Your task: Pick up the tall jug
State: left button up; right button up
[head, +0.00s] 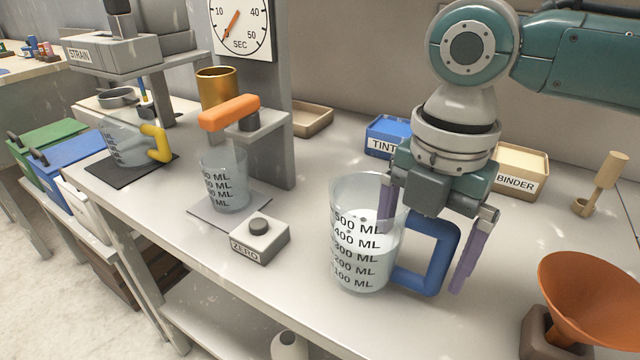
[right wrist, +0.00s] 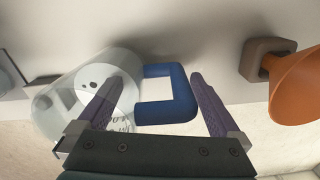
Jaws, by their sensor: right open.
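The tall jug (head: 352,262) is clear, marked up to 500 ML, with a blue handle (head: 440,262) on its right side. It stands upright on the bench and holds a pale content. My right gripper (head: 422,248) is open, with its purple fingers on either side of the handle; the left finger overlaps the jug's wall in the picture. In the right wrist view the jug (right wrist: 62,100) lies at left and the blue handle (right wrist: 180,95) sits between the two spread fingers (right wrist: 155,100). I cannot tell whether a finger touches the jug. My left gripper is not in view.
An orange funnel (head: 590,290) stands close at right. A ZERO button box (head: 262,242) and a smaller jug (head: 226,185) under an orange lever (head: 230,112) are at left. A yellow-handled jug (head: 125,142) is further left. TINT (head: 380,138) and BINDER (head: 518,172) boxes stand behind.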

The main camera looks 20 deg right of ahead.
notch_tip(320, 180, down, 2)
jog(key=shift+f, duration=0.1)
jog(key=shift+c, duration=0.2)
grip_shut()
dwell(0.6)
